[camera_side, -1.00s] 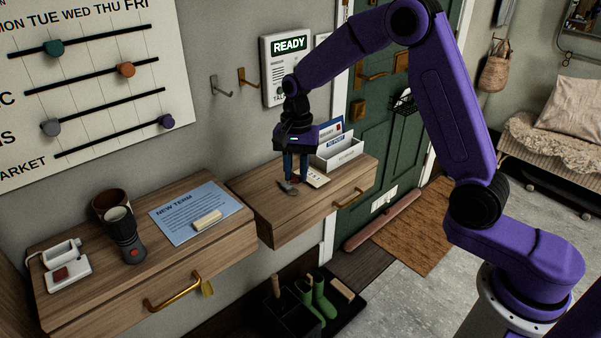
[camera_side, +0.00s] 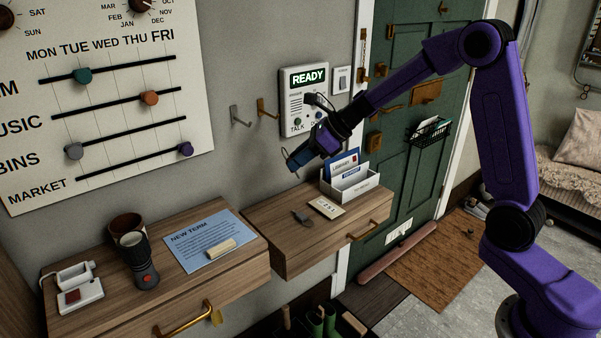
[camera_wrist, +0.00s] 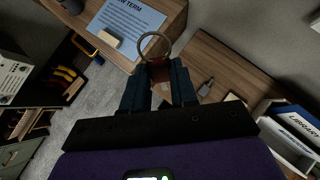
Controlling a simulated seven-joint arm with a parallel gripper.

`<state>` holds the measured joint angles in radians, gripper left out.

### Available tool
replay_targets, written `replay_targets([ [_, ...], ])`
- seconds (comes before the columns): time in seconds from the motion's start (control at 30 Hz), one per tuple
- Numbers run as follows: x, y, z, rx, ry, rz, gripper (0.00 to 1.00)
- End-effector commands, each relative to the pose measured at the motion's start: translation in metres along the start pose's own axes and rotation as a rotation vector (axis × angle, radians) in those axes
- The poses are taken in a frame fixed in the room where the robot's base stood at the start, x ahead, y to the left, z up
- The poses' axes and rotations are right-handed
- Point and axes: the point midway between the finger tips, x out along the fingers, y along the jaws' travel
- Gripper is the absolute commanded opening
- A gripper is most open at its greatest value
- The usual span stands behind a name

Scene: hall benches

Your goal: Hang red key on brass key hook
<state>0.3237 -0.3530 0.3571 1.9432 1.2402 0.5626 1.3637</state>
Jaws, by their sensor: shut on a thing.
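My gripper (camera_side: 294,163) is raised above the right shelf's left part, tilted toward the wall, below and right of the brass key hook (camera_side: 264,107). In the wrist view my gripper (camera_wrist: 158,82) is shut on the red key (camera_wrist: 160,71). Its red part sits between the fingertips and its metal ring (camera_wrist: 154,45) sticks out beyond them. In the side view the key is too small and dark to make out clearly. The brass hook is empty, apart from the gripper, and does not show in the wrist view.
A grey hook (camera_side: 239,116) is left of the brass one. The READY panel (camera_side: 303,100) is close on the right. On the right shelf (camera_side: 278,235) lie a grey key (camera_side: 303,218) and a card (camera_side: 327,207), beside a white letter holder (camera_side: 351,184).

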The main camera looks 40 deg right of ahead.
Motion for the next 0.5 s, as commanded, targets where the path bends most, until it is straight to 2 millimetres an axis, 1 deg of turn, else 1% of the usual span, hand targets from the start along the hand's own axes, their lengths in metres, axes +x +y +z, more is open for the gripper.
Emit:
replay_targets([
  [0.2, -0.011, -0.017, 0.009, 0.128, -0.093, -0.147, 0.00],
  [0.5, -0.025, -0.037, 0.016, 0.247, -0.185, -0.311, 0.00],
])
